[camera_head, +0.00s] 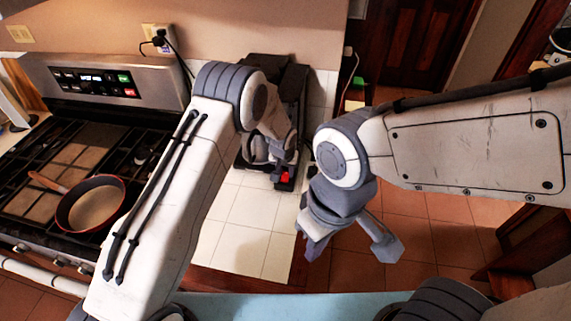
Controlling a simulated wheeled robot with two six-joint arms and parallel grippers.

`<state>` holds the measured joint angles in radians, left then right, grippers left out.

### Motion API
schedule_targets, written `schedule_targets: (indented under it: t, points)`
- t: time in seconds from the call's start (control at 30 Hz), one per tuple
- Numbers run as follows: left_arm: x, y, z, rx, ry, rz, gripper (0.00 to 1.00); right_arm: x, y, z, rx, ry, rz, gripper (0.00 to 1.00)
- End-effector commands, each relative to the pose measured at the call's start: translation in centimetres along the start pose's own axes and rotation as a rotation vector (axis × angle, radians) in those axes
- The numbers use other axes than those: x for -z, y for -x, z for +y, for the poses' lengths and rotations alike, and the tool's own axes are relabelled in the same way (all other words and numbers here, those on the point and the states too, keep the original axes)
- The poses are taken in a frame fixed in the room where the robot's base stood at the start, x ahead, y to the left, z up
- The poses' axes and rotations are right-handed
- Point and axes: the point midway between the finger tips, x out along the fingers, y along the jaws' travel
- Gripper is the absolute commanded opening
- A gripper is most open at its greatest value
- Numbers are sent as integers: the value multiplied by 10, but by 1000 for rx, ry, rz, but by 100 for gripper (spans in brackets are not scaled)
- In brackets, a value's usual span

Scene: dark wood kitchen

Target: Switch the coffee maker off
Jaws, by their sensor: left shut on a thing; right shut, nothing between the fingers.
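The black coffee maker (292,85) stands on the white tiled counter against the wall. A small red switch (285,178) shows low on its front. My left gripper (283,163) is at the front of the coffee maker, with its fingertips at the red switch. It is shut on a part there, which looks like the switch; the contact is small and partly hidden. My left forearm hides the left side of the coffee maker.
A stove (60,160) with a red pan (92,203) stands on the left. A socket with a black plug (159,39) is on the wall. The white tiled counter (245,225) is clear in front of the coffee maker. Floor tiles are open on the right.

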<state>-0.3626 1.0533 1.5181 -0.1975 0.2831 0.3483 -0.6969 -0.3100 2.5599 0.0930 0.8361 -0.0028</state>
Motion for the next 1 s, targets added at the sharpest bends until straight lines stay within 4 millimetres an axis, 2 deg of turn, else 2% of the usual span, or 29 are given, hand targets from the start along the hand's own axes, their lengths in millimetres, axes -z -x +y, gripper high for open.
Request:
schedule_targets:
  t: [0.03, 0.1, 0.27, 0.7, 0.73, 0.77, 0.8, 1.0]
  points:
    - [4, 8, -2, 0, 4, -17, 0, 1, 18, -1, 0, 1, 0, 0]
    - [6, 5, -2, -1, 5, -54, 0, 2, 26, -2, 0, 2, 0, 0]
    - [6, -3, -2, -2, 4, -127, 0, 0, 13, -1, 0, 1, -1, 0]
    - [6, 0, -1, -5, 2, -160, 0, 1, 13, -1, 0, 0, 0, 0]
    - [6, 0, -1, -5, 2, -159, 44, 1, 13, -1, 0, 0, 0, 0]
    - [6, 0, -1, -5, 2, -159, 55, 1, 13, -1, 0, 0, 0, 0]
    - [6, 0, -1, -5, 2, -160, 62, 1, 13, -1, 0, 0, 0, 0]
    - [5, -1, 0, -5, 1, -161, 62, 1, 13, -1, 0, 0, 0, 0]
